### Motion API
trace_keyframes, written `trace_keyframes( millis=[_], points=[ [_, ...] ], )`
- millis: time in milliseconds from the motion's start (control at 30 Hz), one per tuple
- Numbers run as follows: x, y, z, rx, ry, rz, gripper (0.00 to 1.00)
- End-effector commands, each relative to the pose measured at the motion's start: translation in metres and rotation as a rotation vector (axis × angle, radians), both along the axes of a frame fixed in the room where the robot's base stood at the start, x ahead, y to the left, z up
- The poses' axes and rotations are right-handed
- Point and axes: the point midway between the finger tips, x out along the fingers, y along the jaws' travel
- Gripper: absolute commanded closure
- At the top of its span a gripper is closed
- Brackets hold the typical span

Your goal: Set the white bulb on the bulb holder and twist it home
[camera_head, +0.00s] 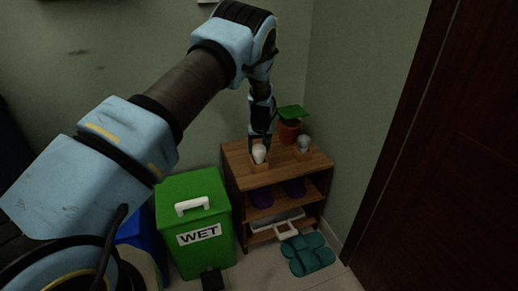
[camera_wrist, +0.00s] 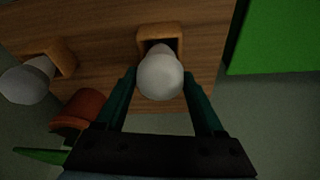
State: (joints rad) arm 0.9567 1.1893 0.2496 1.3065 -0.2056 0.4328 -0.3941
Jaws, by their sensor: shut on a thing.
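My gripper (camera_head: 261,141) reaches down over the wooden shelf unit's top and is shut on the white bulb (camera_head: 259,154). In the wrist view the dark green fingers of my gripper (camera_wrist: 160,78) flank the round head of the white bulb (camera_wrist: 160,77). The bulb's narrow end points into the square wooden bulb holder (camera_wrist: 171,36), which also shows below the bulb in the head view (camera_head: 259,167). The bulb's base is hidden, so I cannot tell how deep it sits.
A second, greyer bulb (camera_wrist: 27,82) is at another wooden holder (camera_wrist: 62,55). A plant in a terracotta pot (camera_head: 289,132) stands behind. A green bin (camera_head: 194,215) is left of the shelf unit (camera_head: 288,178). Teal slippers (camera_head: 307,254) lie on the floor. A dark door (camera_head: 430,150) is right.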

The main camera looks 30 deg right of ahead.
Motion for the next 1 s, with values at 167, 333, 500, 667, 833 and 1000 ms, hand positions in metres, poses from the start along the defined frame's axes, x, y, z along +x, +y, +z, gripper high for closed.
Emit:
trace_keyframes(
  millis=[167,333,500,667,833,1000],
  points=[
    [0.000,0.000,-0.001,0.000,0.000,0.000,0.13],
    [0.000,0.000,-0.001,0.000,0.000,0.000,0.00],
    [0.000,0.000,-0.001,0.000,0.000,0.000,0.00],
    [-0.001,0.000,0.005,-0.001,-0.001,0.001,0.00],
    [-0.010,0.002,0.030,-0.002,0.000,-0.001,0.00],
    [-0.021,0.007,0.062,-0.002,0.000,-0.001,0.00]
  ],
)
